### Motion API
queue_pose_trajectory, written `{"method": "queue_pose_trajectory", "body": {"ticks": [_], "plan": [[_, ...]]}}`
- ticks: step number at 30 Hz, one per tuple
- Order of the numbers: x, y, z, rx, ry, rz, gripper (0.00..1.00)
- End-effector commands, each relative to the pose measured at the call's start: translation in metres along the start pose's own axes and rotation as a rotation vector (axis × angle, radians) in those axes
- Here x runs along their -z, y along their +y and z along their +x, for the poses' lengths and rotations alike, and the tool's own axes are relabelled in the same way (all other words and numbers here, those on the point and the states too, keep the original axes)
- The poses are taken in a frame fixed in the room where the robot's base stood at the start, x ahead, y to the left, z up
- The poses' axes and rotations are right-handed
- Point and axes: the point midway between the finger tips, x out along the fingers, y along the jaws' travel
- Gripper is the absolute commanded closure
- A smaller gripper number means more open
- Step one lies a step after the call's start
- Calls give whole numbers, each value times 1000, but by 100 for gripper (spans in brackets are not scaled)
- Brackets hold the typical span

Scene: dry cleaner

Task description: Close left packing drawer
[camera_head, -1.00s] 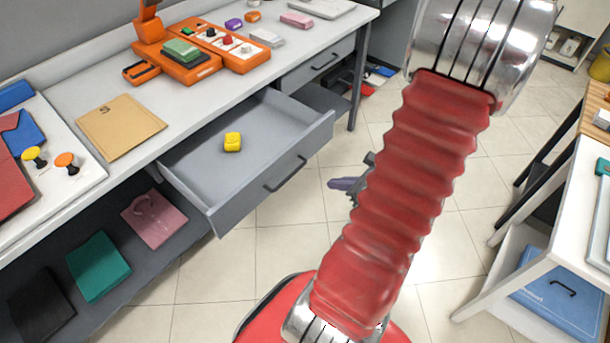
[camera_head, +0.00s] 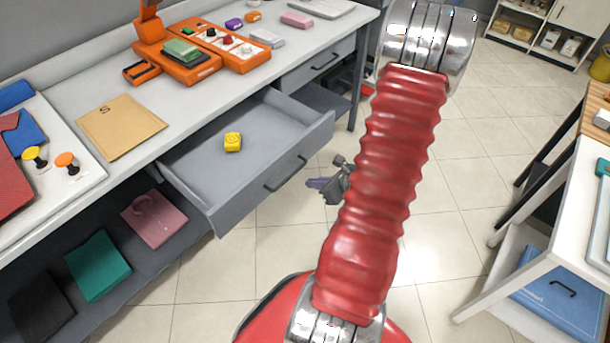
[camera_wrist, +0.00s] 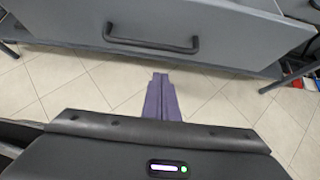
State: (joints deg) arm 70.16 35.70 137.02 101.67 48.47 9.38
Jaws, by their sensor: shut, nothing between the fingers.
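The left packing drawer (camera_head: 262,185) is pulled well out from under the grey workbench. A yellow block (camera_head: 233,142) lies inside it. Its dark bar handle (camera_head: 285,174) is on the front panel. My gripper (camera_head: 318,183) is just to the right of the drawer front, apart from it, and partly hidden behind my red arm. In the wrist view, my gripper's purple fingers (camera_wrist: 160,80) are shut and empty, pointing toward the drawer front. The drawer handle (camera_wrist: 150,42) shows beyond and above the fingertips there.
The right drawer (camera_head: 318,66) is closed. An orange device (camera_head: 185,60), an envelope (camera_head: 120,126) and stampers sit on the workbench (camera_head: 85,85). A workbench leg (camera_head: 360,85) stands right of the drawers. A white table (camera_head: 575,200) is at right; tiled floor between is clear.

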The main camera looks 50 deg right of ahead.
Motion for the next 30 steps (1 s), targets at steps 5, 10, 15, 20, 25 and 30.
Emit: {"method": "queue_pose_trajectory", "body": {"ticks": [5,10,15,20,25,30], "plan": [[-18,0,12,-1,-2,-4,100],[-28,0,20,0,-2,-4,100],[-31,0,23,1,-1,-1,100],[-31,0,23,1,-1,-1,100],[-31,-1,23,2,-1,-1,100],[-32,-2,25,5,-1,2,100]]}}
